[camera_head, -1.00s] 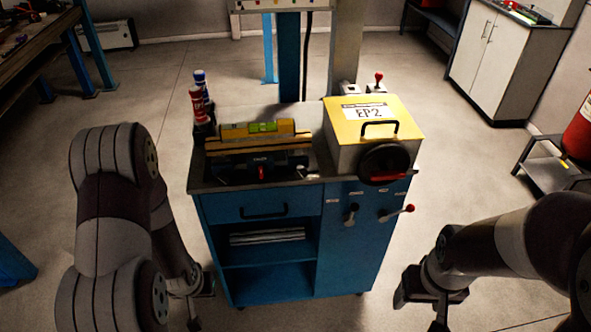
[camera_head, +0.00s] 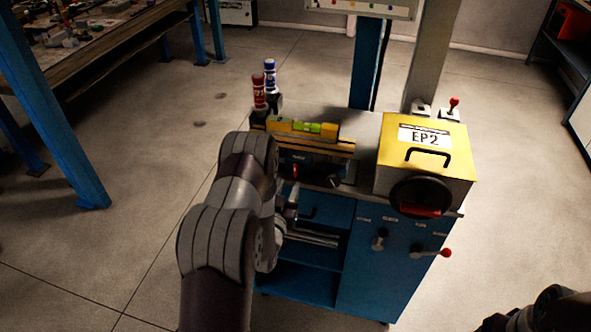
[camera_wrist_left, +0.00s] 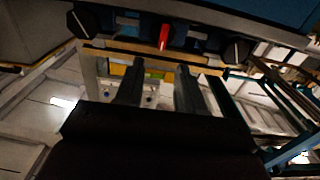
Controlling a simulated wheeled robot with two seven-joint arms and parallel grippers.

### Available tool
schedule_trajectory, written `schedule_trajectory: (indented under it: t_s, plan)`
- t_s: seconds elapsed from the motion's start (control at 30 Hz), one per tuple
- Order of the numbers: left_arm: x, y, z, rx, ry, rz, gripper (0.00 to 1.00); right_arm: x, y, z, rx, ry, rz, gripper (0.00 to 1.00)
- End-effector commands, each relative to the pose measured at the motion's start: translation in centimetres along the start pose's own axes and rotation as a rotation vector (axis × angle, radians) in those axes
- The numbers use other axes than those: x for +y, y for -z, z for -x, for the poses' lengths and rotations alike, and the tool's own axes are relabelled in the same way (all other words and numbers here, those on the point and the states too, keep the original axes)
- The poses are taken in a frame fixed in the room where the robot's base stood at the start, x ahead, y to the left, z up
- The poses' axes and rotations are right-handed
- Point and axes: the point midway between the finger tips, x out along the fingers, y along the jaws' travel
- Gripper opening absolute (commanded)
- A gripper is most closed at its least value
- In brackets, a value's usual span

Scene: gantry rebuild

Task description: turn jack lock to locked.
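I cannot tell for sure which control is the jack lock. A small red lever (camera_wrist_left: 163,37) sits between two black knobs with white marks in the left wrist view; it shows as a small red spot (camera_head: 295,170) on the cabinet's top front in the head view. Cabinet-front levers include a dark one (camera_head: 379,240) and a red-knobbed one (camera_head: 432,253). My left gripper (camera_wrist_left: 160,66) is open and empty, its fingers apart near the red lever, with no clear contact. In the head view my left arm mostly hides it. My right arm shows only partly at lower right; its fingers cannot be made out.
A yellow-topped EP2 box (camera_head: 457,143) with a black handwheel (camera_head: 402,192) stands on the cabinet's right. A yellow level (camera_head: 290,125) lies at the back left, near red (camera_head: 259,92) and blue (camera_head: 270,75) bottles. The blue cabinet (camera_head: 362,285) has open shelves. Floor is clear around it.

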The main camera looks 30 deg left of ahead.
Motion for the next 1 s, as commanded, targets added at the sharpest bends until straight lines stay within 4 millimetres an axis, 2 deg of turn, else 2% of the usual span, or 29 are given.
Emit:
schedule_trajectory:
  t_s: [0.1,0.3,0.63,0.73,0.77,1.0]
  plan:
    - [0.0,0.2,-3.0,0.001,0.000,-0.001,0.38,0.0,0.1,0.8,0.000,0.000,0.000,0.68]
    - [0.0,0.1,-6.1,-0.001,0.001,0.000,0.38,0.0,0.1,1.3,0.000,0.000,0.000,0.68]
    - [0.0,-0.1,-6.8,-0.003,0.001,0.000,0.38,0.0,0.1,1.3,0.000,0.000,0.000,0.68]
    - [0.0,-0.1,-6.7,-0.003,0.001,0.000,0.06,0.0,0.1,1.3,0.000,0.000,0.000,0.68]
    - [0.0,-0.1,-6.7,-0.003,0.001,0.000,0.00,0.0,0.1,1.3,0.000,0.000,0.000,0.68]
    - [0.0,-0.1,-6.7,-0.003,0.001,-0.006,0.00,0.0,0.1,1.2,0.000,0.000,0.000,0.68]
